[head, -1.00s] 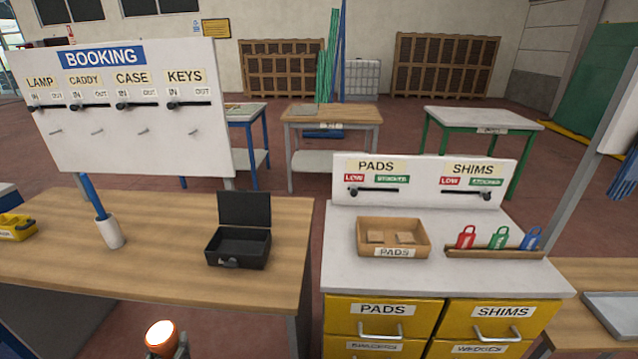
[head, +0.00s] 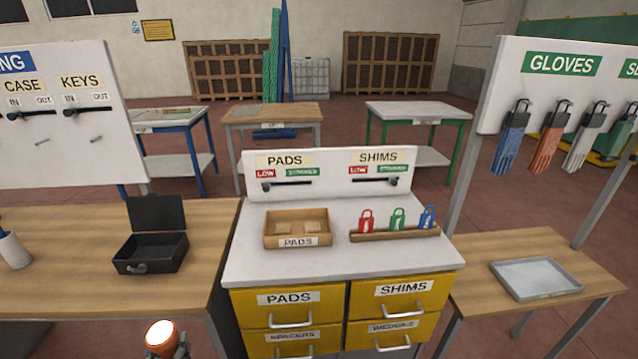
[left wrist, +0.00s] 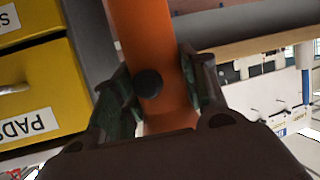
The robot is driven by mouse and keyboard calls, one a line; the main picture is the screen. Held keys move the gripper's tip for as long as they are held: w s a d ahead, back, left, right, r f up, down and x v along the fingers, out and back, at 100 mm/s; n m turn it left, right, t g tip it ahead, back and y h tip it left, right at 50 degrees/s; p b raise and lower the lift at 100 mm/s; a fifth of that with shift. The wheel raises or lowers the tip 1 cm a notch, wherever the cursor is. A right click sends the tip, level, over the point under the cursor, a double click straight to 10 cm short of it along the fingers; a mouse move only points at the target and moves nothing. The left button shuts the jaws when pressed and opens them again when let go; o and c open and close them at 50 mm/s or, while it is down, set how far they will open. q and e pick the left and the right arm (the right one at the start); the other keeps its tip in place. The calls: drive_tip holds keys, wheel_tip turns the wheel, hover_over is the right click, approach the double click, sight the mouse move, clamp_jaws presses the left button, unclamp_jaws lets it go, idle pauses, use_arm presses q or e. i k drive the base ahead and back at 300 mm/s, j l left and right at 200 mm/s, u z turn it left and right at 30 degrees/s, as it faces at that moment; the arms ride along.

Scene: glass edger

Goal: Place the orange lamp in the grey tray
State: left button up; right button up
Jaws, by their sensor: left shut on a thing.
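The orange lamp (head: 161,337) shows at the bottom of the head view, with its pale lit end facing up. My left gripper (head: 168,352) holds it, mostly cut off by the frame's lower edge. In the left wrist view the lamp's orange body (left wrist: 150,50), with a dark round knob, sits between the two fingers of my left gripper (left wrist: 160,95). The grey tray (head: 536,278) lies empty on a wooden table at the right, well apart from the lamp. My right gripper is not in view.
Between lamp and tray stands a cabinet with yellow drawers (head: 290,297), bearing a PADS box (head: 297,240) and several coloured tags. An open black case (head: 150,252) stands on the left bench (head: 75,290). Gloves hang on a board (head: 560,85) above the tray's table (head: 480,305).

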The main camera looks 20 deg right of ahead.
sight(533, 278)
drive_tip(key=k+l+z, duration=0.15)
drive_tip(key=l+z, duration=0.3)
drive_tip(key=l, duration=0.7)
drive_tip(key=l+z, duration=0.4)
drive_tip(key=l, duration=0.75)
drive_tip(key=i+l+z, duration=0.1)
drive_tip(key=i+l, duration=0.2)
drive_tip(key=l, duration=0.15)
drive_tip(key=i+l, duration=0.3)
drive_tip(key=l, duration=0.15)
drive_tip(key=z, duration=0.05)
